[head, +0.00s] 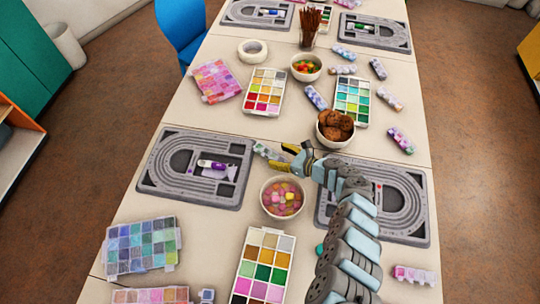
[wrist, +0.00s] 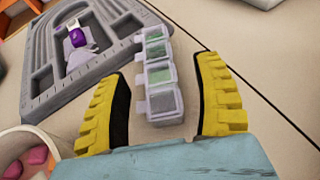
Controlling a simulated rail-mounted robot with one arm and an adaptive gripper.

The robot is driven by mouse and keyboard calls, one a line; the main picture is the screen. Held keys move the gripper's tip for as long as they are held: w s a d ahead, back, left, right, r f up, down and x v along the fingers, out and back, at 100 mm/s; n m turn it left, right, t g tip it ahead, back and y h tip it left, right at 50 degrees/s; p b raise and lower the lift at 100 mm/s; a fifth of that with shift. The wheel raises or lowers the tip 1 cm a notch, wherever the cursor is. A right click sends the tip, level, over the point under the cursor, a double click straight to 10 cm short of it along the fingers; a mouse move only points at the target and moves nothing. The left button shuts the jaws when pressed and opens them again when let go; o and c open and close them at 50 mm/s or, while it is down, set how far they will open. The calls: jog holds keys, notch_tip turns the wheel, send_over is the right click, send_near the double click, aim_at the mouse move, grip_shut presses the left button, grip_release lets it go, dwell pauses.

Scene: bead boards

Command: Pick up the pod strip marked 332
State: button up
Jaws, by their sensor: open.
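A short pod strip (wrist: 159,72) of clear, lidded compartments with green and pale contents lies on the table in the wrist view. I cannot read a number on it. My gripper (wrist: 166,80) is open, with one yellow-padded finger on each side of the strip and gaps between. In the head view the strip (head: 261,149) shows small and pale just beyond my gripper (head: 279,155).
A grey bead board (head: 150,187) with a purple-capped item lies left of the strip. Another board (head: 415,190) is under my arm. A bowl of pink beads (head: 267,208) stands close in front. A bowl of brown items (head: 335,140) stands behind right.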

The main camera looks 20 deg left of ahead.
aim_at(271, 153)
jog(key=x, duration=0.1)
jog(key=b+x, duration=0.1)
jog(key=x, duration=0.1)
jog(key=shift+s+f, duration=0.1)
jog(key=shift+s, duration=0.15)
jog(key=shift+w+a+f+b, duration=0.2)
jog(key=shift+a+b, duration=0.1)
jog(key=shift+a, duration=0.35)
jog(key=c, duration=1.1)
